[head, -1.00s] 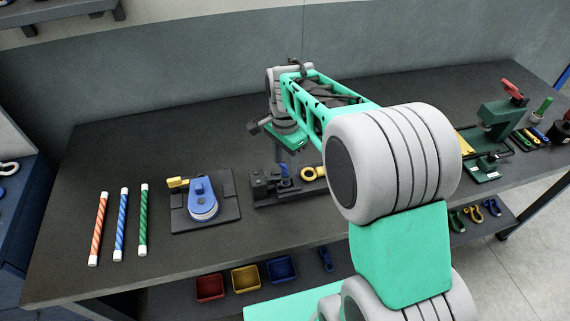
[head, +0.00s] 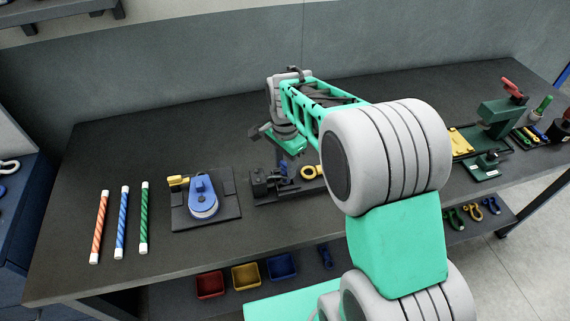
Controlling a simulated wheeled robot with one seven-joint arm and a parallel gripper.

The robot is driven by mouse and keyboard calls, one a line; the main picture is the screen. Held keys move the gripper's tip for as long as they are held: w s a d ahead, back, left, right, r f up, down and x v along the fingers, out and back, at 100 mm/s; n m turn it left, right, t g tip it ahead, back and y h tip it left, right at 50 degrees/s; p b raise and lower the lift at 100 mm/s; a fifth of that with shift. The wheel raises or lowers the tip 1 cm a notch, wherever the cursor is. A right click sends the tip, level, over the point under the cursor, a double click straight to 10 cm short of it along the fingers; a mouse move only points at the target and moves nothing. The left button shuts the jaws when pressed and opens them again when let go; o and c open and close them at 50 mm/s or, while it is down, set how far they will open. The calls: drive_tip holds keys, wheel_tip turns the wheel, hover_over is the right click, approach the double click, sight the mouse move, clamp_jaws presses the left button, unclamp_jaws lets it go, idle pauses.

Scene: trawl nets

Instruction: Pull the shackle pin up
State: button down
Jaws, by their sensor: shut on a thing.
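My gripper (head: 283,168) points down over the middle of this fixture, just left of the yellow ring. It is shut on the shackle pin, which sits at the blue part there. The fingers hide nearly all of the pin and blue part, so I cannot tell how far the pin sits in its hole.
Left of the fixture is a black plate with a blue round block (head: 203,199) and yellow piece. Red, blue and green striped rods (head: 144,218) lie farther left. A green press (head: 503,125) stands at the right. Colored bins (head: 246,278) are on the shelf below.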

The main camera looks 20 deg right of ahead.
idle(0.4)
wheel_tip(320, 180, up, 4)
drive_tip(key=shift+f+p, duration=0.2)
drive_tip(key=shift+p, duration=0.6)
drive_tip(key=shift+w, duration=0.1)
drive_tip(key=c, duration=1.3)
unclamp_jaws()
drive_tip(key=shift+c, duration=0.2)
drive_tip(key=shift+o, duration=0.5)
wheel_tip(320, 180, up, 8)
drive_tip(key=b, duration=0.1)
drive_tip(key=shift+b, duration=0.35)
